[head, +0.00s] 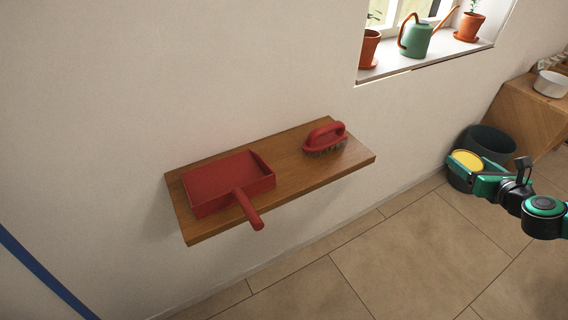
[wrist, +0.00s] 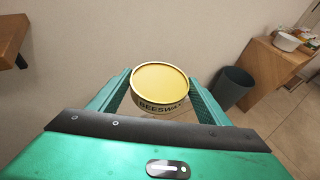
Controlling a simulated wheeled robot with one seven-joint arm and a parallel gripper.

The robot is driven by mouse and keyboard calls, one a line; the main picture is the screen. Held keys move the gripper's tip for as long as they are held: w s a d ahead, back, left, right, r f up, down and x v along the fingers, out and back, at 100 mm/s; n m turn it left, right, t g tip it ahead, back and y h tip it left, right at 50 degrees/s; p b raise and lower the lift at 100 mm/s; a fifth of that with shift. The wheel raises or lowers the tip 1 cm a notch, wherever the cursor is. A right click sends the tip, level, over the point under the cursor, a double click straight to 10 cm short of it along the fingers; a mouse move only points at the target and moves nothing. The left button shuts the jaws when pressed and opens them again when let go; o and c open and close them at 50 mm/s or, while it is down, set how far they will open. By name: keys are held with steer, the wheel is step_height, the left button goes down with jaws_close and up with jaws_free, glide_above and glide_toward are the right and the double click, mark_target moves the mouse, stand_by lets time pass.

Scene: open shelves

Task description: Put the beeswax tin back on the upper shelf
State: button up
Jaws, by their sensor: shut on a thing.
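The beeswax tin (wrist: 160,87) is round, with a yellow top and a lettered side band. My gripper (wrist: 160,98) is shut on it, one finger on each side, and the tin's top faces the wrist camera. In the head view the tin (head: 467,161) shows as a yellow disc at the right, held by my green gripper (head: 470,172) in front of a dark bin. A wooden wall shelf (head: 290,154) is in the middle of the head view, left of and apart from my gripper. Only one wall shelf shows there.
On the shelf lie a red dustpan (head: 226,183) at the left and a red brush (head: 325,139) at the right, with bare wood between. A dark bin (head: 492,146) stands by a wooden cabinet (head: 532,108). A windowsill (head: 440,56) holds a watering can (head: 417,40) and plant pots.

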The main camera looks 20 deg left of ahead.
steer(key=s+a+r+n+g+y, duration=0.2)
steer(key=s+a+n, duration=0.15)
steer(key=a, duration=0.45)
steer(key=s+a+r+n+g+y, duration=0.2)
steer(key=s+a+y, duration=0.15)
steer(key=a, duration=0.35)
steer(key=s+a+r+n+g+y, duration=0.15)
steer(key=s+a, duration=0.25)
steer(key=a, duration=0.4)
steer(key=s+a+r+n+g+y, duration=0.2)
steer(key=s+a+r+n+g, duration=0.2)
steer(key=s+a, duration=0.3)
steer(key=s+a+r+n+g+y, duration=0.1)
steer(key=s+a+r+n+g, duration=0.25)
steer(key=s+a, duration=0.4)
glide_above(300, 176)
steer(key=shift+m, duration=0.25)
step_height(300, 176, down, 6)
steer(key=shift+f, duration=1.95)
steer(key=o, duration=1.3)
steer(key=shift+f, duration=0.15)
steer(key=shift+o, duration=0.2)
